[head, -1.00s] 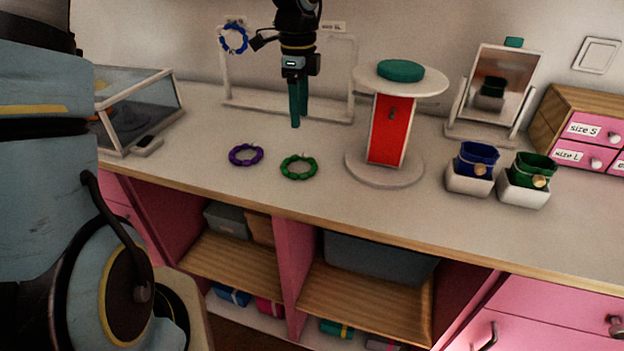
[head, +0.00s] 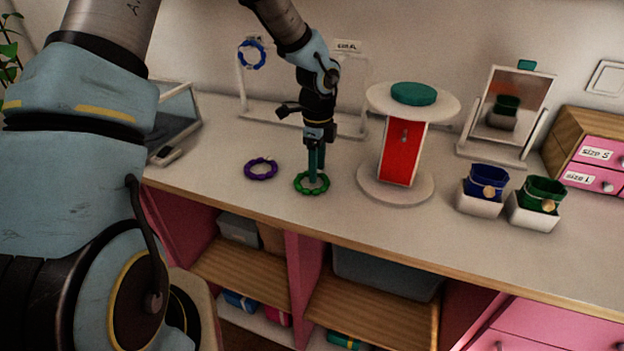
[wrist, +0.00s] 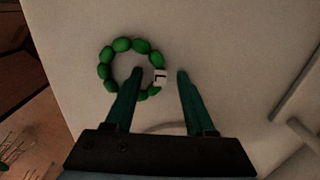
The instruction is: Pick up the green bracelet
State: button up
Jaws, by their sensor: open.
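The green bracelet (head: 311,190) lies flat on the counter, a ring of green beads with one white square bead. In the wrist view the bracelet (wrist: 103,70) is at upper left of centre. My gripper (head: 317,180) points down over it, with its teal fingers low at the bracelet. In the wrist view the fingers of my gripper (wrist: 159,73) are apart. The left fingertip is inside the ring and the right one is outside, with the white bead between them. Nothing is held.
A purple bracelet (head: 260,169) lies just left. A round stand with a red front (head: 403,152) is close on the right. A blue bracelet (head: 252,55) hangs on the white rack (head: 352,124) behind. Blue (head: 486,183) and green (head: 541,192) pouches stand further right.

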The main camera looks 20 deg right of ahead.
grip_shut()
dwell(0.4)
